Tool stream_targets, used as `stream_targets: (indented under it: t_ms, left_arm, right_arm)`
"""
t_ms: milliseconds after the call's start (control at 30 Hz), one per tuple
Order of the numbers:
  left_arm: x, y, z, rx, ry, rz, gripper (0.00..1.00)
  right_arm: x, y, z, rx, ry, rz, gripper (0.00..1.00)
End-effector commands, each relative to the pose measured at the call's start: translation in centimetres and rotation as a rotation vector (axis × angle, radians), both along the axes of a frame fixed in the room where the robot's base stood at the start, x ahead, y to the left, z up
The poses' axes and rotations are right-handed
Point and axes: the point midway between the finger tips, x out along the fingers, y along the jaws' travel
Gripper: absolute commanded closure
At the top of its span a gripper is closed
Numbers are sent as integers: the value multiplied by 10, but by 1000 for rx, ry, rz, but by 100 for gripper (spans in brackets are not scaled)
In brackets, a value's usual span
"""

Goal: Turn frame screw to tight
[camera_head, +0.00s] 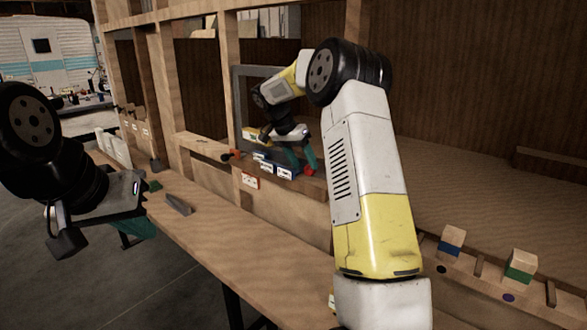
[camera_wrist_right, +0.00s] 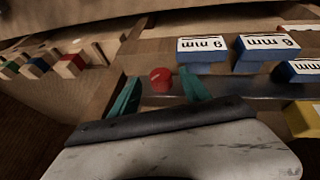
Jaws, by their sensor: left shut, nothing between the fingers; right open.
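A round red knob (camera_wrist_right: 161,78), which looks like the frame screw, sits at a metal strip on the wooden frame. In the head view the red knob (camera_head: 309,171) shows beside the teal fingers of my right gripper (camera_head: 301,160). In the right wrist view my right gripper (camera_wrist_right: 160,93) is open, with the knob between its two fingertips and a gap visible on each side. Whether a finger touches it I cannot tell. My left gripper (camera_head: 140,229) is shut and empty, low at the left by the bench edge, partly hidden by its own body.
Blue blocks labelled in mm (camera_wrist_right: 203,49) stand beside the knob. A grey metal frame (camera_head: 240,95) rises behind the right gripper. A grey wedge (camera_head: 178,205) lies on the wooden bench (camera_head: 215,235). Blocks with coloured bases (camera_head: 520,265) stand at the right.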

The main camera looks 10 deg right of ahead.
Motion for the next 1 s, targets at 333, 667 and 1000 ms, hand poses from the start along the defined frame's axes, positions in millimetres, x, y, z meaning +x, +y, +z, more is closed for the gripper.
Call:
stream_targets:
  t_ms: [333, 667, 1000]
  left_arm:
    - [0, 0, 0, 0, 0, 0, 100]
    - [0, 0, 0, 0, 0, 0, 100]
    - [0, 0, 0, 0, 0, 0, 100]
  right_arm:
    - [2, -11, -23, 0, 0, 1, 45]
    - [2, -11, -23, 1, 0, 1, 75]
    - [2, -12, -21, 20, -27, 1, 100]
